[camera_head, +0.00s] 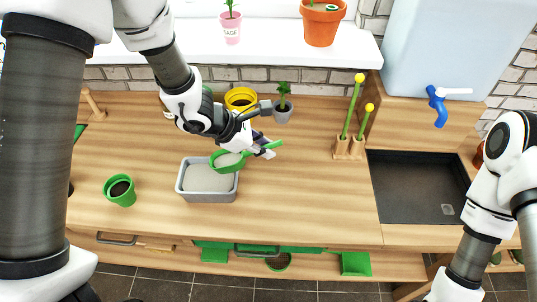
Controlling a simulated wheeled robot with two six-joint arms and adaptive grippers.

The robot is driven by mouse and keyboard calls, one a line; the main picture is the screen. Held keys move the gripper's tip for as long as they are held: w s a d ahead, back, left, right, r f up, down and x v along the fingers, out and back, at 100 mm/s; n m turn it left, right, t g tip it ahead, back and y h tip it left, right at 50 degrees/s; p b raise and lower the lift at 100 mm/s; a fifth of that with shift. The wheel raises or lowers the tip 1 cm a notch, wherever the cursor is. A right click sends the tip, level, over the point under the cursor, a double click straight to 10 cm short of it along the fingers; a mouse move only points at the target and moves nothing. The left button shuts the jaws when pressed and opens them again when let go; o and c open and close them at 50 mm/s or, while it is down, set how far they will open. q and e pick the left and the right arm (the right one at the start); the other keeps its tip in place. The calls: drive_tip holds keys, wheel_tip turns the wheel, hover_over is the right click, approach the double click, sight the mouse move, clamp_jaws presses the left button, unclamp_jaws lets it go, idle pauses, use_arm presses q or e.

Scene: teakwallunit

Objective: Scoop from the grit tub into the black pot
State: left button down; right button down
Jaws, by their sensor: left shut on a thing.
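The grit tub is a grey rectangular tub (208,197) with pale grit (203,180) in it, on the wooden bench. My left gripper (262,146) is shut on the handle of a green scoop (217,168), above and right of the tub. The scoop's bowl overlaps the tub's back right part in the picture, and its inside looks pale, like the grit. Whether it touches the grit I cannot tell. I cannot clearly make out a black pot; a small dark edge (71,188) shows beside my left arm at the far left. My right gripper is out of view.
A green pot with dark soil (120,191) stands left of the tub. Behind are a yellow pot (241,95), a small plant pot (283,113) and a wooden holder with green-handled tools (349,147). A dark sink (415,187) lies right. The bench's front middle is clear.

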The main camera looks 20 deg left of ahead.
sight(246, 151)
use_arm(q)
drive_tip(key=a+h, duration=0.1)
drive_tip(key=a+r+t+h, duration=0.1)
drive_tip(key=h, duration=0.1)
drive_tip(key=s+a+r+t+h, duration=0.1)
drive_tip(key=shift+s+a+r+n+p, duration=0.1)
drive_tip(key=shift+a+r+n+p, duration=0.15)
drive_tip(key=shift+a+n+p, duration=0.15)
drive_tip(key=shift+a+r+h+b, duration=0.1)
drive_tip(key=shift+a+h+b, duration=0.15)
drive_tip(key=shift+h+b, duration=0.2)
drive_tip(key=shift+s+a+r+t+h, duration=0.35)
drive_tip(key=shift+a+r+t+h, duration=0.15)
drive_tip(key=shift+a+h, duration=0.15)
drive_tip(key=a+r+h+b, duration=0.1)
drive_tip(key=s+a+r+t+h+b, duration=0.1)
drive_tip(key=a, duration=0.1)
drive_tip(key=shift+n+h, duration=0.3)
drive_tip(key=a+t+h+b, duration=0.1)
drive_tip(key=s+a+r+h+b, duration=0.1)
drive_tip(key=a+t+h+b, duration=0.1)
drive_tip(key=a+b, duration=0.1)
drive_tip(key=shift+s+a+r+n+t, duration=0.1)
drive_tip(key=shift+s+r+n+t, duration=0.1)
drive_tip(key=shift+s+n+t, duration=0.15)
idle(0.4)
